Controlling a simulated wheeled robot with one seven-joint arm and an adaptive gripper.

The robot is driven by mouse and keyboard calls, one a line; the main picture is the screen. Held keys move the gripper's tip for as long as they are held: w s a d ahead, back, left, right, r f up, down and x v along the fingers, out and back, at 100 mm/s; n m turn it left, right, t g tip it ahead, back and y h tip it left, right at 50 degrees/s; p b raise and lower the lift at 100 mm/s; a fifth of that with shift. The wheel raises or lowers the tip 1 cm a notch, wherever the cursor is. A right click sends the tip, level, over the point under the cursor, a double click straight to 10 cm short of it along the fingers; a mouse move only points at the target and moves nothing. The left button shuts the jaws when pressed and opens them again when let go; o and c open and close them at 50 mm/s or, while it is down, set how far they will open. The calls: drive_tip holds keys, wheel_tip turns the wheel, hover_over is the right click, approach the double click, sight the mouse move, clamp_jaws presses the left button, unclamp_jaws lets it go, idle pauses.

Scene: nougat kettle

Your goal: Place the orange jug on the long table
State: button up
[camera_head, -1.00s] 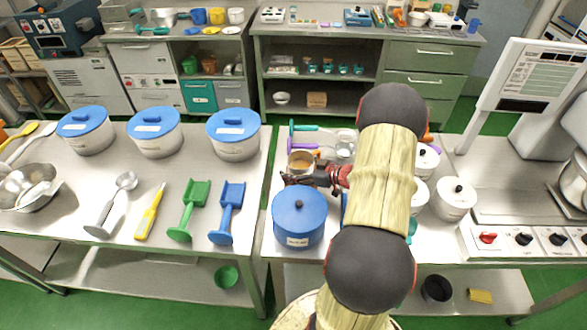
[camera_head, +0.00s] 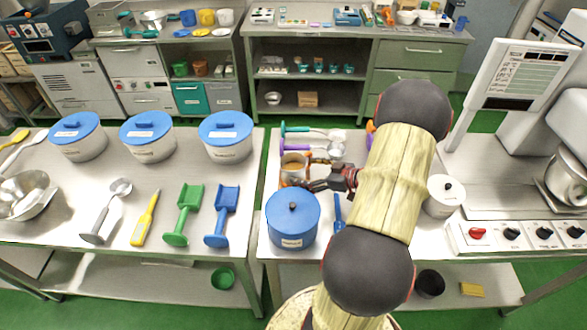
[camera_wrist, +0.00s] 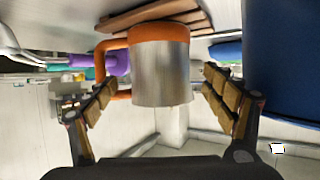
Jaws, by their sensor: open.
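In the wrist view, which looks upside down, the jug (camera_wrist: 161,75) is centred ahead between the fingertips. My gripper (camera_head: 303,183) is beside the jug's near right side; it also shows in the wrist view (camera_wrist: 160,105). Its fingers are open with a gap on both sides of the jug. A brown slatted mat (camera_wrist: 155,18) lies at the jug's base. A long table (camera_head: 75,215) is on the left.
The blue-lidded pot (camera_head: 292,222) stands close in front of my gripper. Purple (camera_head: 296,145) and teal-handled (camera_head: 296,128) utensils lie behind the jug.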

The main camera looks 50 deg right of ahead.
drive_tip(key=shift+v, duration=1.7)
drive_tip(key=shift+r+p, duration=0.1)
drive_tip(key=shift+p, duration=0.3)
